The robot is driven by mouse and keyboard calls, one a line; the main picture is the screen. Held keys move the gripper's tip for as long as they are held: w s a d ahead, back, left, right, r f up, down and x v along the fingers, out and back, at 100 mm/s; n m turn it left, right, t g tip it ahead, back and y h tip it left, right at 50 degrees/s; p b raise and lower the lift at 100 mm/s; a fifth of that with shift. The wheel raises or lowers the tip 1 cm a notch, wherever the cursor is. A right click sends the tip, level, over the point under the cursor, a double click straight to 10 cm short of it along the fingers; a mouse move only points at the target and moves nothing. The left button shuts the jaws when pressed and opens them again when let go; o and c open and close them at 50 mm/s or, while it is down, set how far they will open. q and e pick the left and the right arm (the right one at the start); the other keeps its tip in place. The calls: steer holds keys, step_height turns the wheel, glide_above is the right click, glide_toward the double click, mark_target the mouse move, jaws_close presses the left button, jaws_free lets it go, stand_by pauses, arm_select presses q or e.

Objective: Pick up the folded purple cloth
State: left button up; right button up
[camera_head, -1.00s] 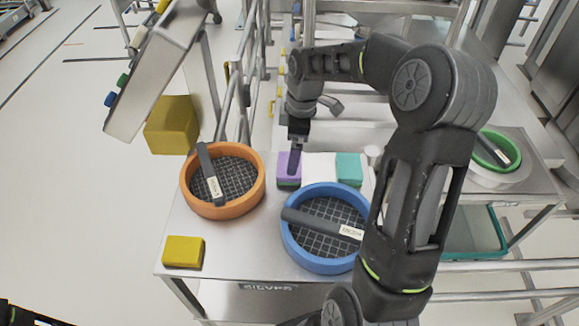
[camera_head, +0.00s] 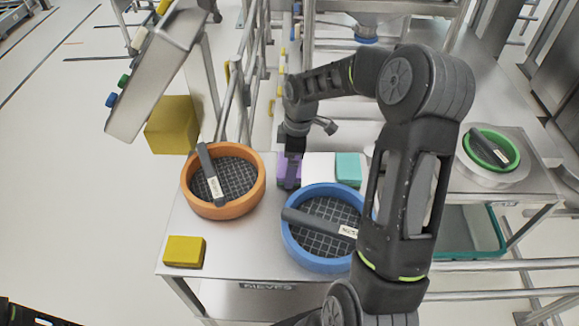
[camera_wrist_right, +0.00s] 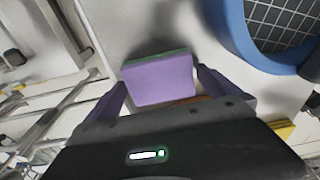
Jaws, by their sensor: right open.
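The folded purple cloth (camera_head: 282,172) lies on the steel table, left of a white cloth, partly hidden by my right gripper in the head view. In the right wrist view the purple cloth (camera_wrist_right: 160,82) lies between the open fingers, with a green layer along its far edge. My right gripper (camera_head: 290,178) is lowered over it, one finger on each side; it also shows in the wrist view (camera_wrist_right: 160,90). I cannot tell whether the fingers touch the cloth.
A blue sieve (camera_head: 287,238) stands close in front of the cloths, and an orange sieve (camera_head: 258,190) to the left. A white cloth (camera_head: 319,168) and a teal cloth (camera_head: 348,168) lie to the right. A yellow block (camera_head: 184,251) sits at the front left corner.

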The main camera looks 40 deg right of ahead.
steer(key=shift+c, duration=0.2)
steer(key=c, duration=1)
